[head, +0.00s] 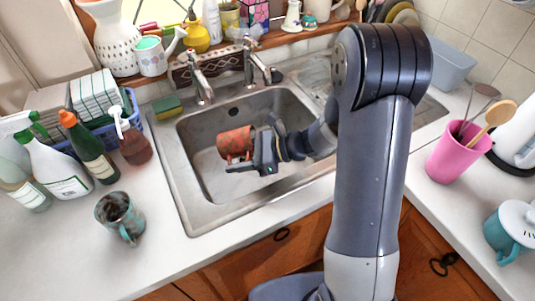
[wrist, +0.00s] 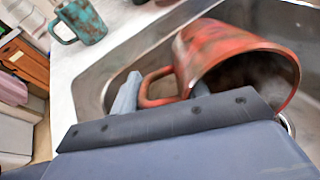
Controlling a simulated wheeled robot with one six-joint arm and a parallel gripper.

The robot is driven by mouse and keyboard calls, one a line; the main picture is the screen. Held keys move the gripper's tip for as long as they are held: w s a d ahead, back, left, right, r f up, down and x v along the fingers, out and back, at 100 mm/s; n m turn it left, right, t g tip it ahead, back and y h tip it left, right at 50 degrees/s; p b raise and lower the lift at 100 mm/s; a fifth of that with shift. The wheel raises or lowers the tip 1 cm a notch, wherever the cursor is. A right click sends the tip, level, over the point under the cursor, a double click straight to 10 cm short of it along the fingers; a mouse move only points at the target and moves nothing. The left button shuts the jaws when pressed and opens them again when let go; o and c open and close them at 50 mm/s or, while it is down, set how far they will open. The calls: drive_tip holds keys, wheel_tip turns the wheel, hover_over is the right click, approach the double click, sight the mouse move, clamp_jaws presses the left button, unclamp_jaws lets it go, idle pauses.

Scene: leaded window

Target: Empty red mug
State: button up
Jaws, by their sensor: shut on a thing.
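The red mug (head: 233,143), mottled with rust and grey, is over the sink basin (head: 193,162) in the head view. It is tipped onto its side. My gripper (head: 250,163) is shut on it at the handle side. In the wrist view the red mug (wrist: 215,48) is tilted, with its wide mouth toward the lower right and its handle at the left, between my fingers. The inside looks dark and hazy; I cannot tell whether anything is in it. My gripper body hides its lower part.
A teal mottled mug (head: 121,216) stands on the left counter. Spray bottles (head: 55,170) and a green sponge (head: 167,106) stand left of the sink. Two taps (head: 200,78) rise behind it. A pink utensil cup (head: 456,152) is on the right counter.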

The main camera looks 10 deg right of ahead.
drive_tip(key=shift+d+r+y+b, duration=0.15)
drive_tip(key=shift+d+y+b, duration=0.15)
drive_tip(key=shift+y+b, duration=0.1)
drive_tip(key=shift+d+r+y+b, duration=0.35)
drive_tip(key=shift+d+y+b, duration=0.15)
drive_tip(key=shift+y+b, duration=0.2)
drive_tip(key=shift+d+r+y+b, duration=0.25)
drive_tip(key=shift+r+y+b, duration=0.05)
drive_tip(key=shift+y+b, duration=0.35)
idle(0.3)
